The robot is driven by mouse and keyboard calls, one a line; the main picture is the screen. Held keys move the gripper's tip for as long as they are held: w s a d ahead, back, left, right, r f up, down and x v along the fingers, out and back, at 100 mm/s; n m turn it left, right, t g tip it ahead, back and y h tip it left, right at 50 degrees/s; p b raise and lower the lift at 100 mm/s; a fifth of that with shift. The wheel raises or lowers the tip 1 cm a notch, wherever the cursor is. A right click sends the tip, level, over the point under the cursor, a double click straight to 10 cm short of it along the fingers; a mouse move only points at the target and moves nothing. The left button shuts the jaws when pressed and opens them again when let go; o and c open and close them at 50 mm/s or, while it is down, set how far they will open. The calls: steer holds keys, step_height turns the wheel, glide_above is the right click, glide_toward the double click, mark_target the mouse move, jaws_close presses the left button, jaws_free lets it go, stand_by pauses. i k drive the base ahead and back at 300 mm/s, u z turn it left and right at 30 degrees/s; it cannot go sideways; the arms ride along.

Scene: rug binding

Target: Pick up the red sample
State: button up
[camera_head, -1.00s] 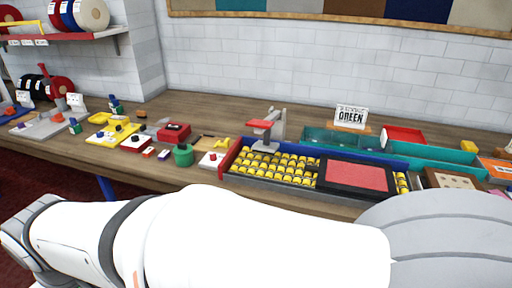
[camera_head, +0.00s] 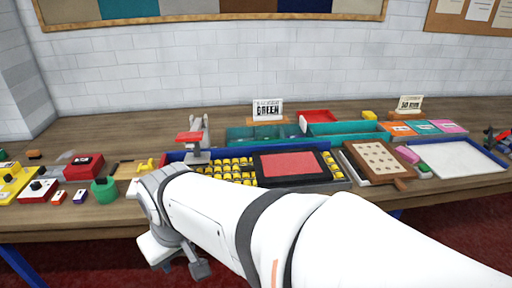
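A flat red panel (camera_head: 292,164) lies in a black frame at the middle of the bench; it is the flat red piece that best fits the red sample, but I cannot tell for sure. A row of flat coloured samples (camera_head: 423,127), orange, teal and pink, lies at the right; I make out no red one there. My arm crosses the foreground from the lower right. Its end, with my gripper (camera_head: 178,262), hangs low at the left, in front of the bench edge and apart from the panel. Its fingers are too unclear to show open or shut.
Rows of yellow pieces (camera_head: 228,171) in a blue-edged tray lie beside the frame. A perforated wooden board (camera_head: 376,160) and white tray (camera_head: 457,158) are right. Small gadgets crowd the left.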

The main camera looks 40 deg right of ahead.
mark_target(289, 166)
steer(key=z, duration=1.2)
steer(key=i, duration=0.95)
